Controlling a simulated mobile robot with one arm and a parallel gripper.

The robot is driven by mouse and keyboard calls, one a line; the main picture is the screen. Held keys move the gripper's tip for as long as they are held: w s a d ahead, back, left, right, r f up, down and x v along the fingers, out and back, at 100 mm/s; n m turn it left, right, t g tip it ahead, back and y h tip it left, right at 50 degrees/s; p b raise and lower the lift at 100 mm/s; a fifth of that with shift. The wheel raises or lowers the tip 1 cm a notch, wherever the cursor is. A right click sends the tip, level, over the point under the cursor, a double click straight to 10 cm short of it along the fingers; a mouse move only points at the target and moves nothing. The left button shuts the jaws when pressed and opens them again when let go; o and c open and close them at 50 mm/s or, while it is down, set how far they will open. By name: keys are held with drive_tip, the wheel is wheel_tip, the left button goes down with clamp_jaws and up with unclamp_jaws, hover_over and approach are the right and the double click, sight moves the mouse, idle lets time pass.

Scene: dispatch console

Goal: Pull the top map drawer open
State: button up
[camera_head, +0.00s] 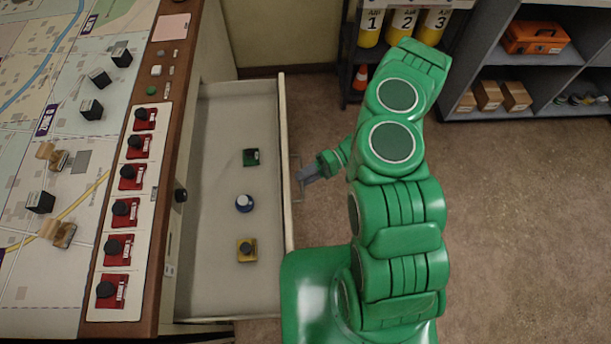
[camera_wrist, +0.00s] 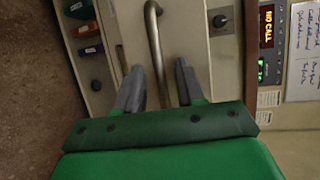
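The map drawer (camera_head: 215,290) stands pulled well out from the console in the head view, its light interior exposed. My gripper (camera_head: 305,175) is at this handle. In the wrist view, the handle (camera_wrist: 154,30) runs between the two grey fingers of my gripper (camera_wrist: 159,66), with visible gaps on both sides, so the fingers are open around it.
The console top (camera_head: 75,200) with its map, stamps and red switches is left of the drawer. Shelves with yellow canisters (camera_head: 402,25), an orange case (camera_head: 535,38) and boxes stand at the back. Open floor (camera_head: 530,230) lies at right.

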drive_tip(key=shift+d, duration=0.1)
drive_tip(key=v, duration=0.7)
drive_tip(key=shift+w+d, duration=0.15)
drive_tip(key=shift+d, duration=0.15)
drive_tip(key=shift+r, duration=0.15)
drive_tip(key=s+a+r+n+g+h, duration=0.1)
drive_tip(key=s+a+r+h, duration=0.15)
drive_tip(key=r, duration=1.25)
drive_tip(key=s+a+r+n+g+h, duration=0.1)
drive_tip(key=a+r+h, duration=0.3)
drive_tip(key=r, duration=1.1)
drive_tip(key=s+d+r+m+t+h, duration=0.2)
drive_tip(key=s+d+r, duration=0.1)
drive_tip(key=s, duration=0.4)
drive_tip(key=s+d+r+m+t+h, duration=0.1)
drive_tip(key=s+d+r+t+h, duration=0.1)
drive_tip(key=s+r, duration=0.4)
drive_tip(key=s+d+r+m+t+h, duration=0.2)
drive_tip(key=s+d+r+h, duration=0.2)
drive_tip(key=s, duration=0.4)
drive_tip(key=shift+d+r+m, duration=0.3)
drive_tip(key=shift+d+r, duration=0.2)
drive_tip(key=shift+d, duration=0.4)
